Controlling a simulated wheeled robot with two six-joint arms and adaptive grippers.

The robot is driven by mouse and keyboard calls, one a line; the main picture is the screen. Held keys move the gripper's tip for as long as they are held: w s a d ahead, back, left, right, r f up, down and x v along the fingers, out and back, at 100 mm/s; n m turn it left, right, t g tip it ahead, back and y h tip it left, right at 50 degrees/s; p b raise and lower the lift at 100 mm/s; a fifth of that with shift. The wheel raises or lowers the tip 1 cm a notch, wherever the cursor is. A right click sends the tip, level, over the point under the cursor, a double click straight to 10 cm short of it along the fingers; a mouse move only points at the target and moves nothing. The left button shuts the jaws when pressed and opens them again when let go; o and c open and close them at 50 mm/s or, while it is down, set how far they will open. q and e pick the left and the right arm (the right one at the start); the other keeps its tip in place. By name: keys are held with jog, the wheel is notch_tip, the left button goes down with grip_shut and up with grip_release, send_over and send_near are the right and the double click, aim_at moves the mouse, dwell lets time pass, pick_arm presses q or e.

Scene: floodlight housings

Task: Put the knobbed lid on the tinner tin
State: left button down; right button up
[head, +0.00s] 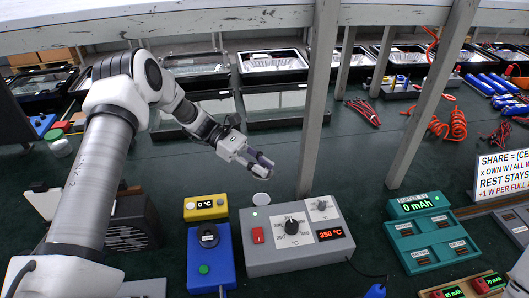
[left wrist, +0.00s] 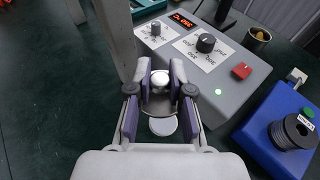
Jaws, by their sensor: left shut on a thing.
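My left gripper (head: 262,163) is shut on the knobbed lid; in the left wrist view the fingers (left wrist: 160,85) close around its pale round knob (left wrist: 160,79). The lid's grey disc (left wrist: 159,108) shows below the knob. A small white round thing (head: 261,199), apparently the tinner tin, is on the green bench below the gripper, close to the grey station. It also shows in the left wrist view (left wrist: 163,126), partly covered by the held lid. The lid is apart from it, above. The head view hardly shows the lid. My right gripper is out of view.
The grey station (head: 290,240) with dials stands close by, with a blue unit (head: 211,258) and a yellow meter (head: 206,207) to its left. A grey post (head: 318,100) rises just right of my gripper. An open metal cup (left wrist: 257,38) stands beyond the station in the wrist view.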

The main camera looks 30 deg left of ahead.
aim_at(260, 199)
pick_arm(q)
jog(key=shift+w+a+f, duration=0.15)
jog(key=shift+a+f, duration=0.05)
jog(key=shift+f, duration=0.4)
jog(key=shift+w+a+f, duration=0.1)
jog(key=shift+a+f, duration=0.1)
jog(key=shift+f, duration=0.35)
jog(key=shift+s+d+f+m+h, duration=0.15)
jog(key=shift+s+d+m, duration=0.1)
jog(key=shift+s, duration=0.3)
jog(key=shift+s+d+f+m+h, duration=0.15)
jog(key=shift+s+d, duration=0.1)
jog(key=shift+s, duration=0.25)
jog(key=f+b, duration=0.2)
jog(key=f, duration=0.1)
jog(key=w+f+b, duration=0.1)
jog(key=f, duration=0.1)
jog(key=shift+a+f, duration=0.1)
jog(key=shift+a, duration=0.15)
jog(key=shift+s+d+f+b, duration=0.15)
jog(key=shift+s+f+b, duration=0.1)
jog(key=shift+f+b, duration=0.15)
jog(key=shift+w+f, duration=0.1)
jog(key=shift+f, duration=0.05)
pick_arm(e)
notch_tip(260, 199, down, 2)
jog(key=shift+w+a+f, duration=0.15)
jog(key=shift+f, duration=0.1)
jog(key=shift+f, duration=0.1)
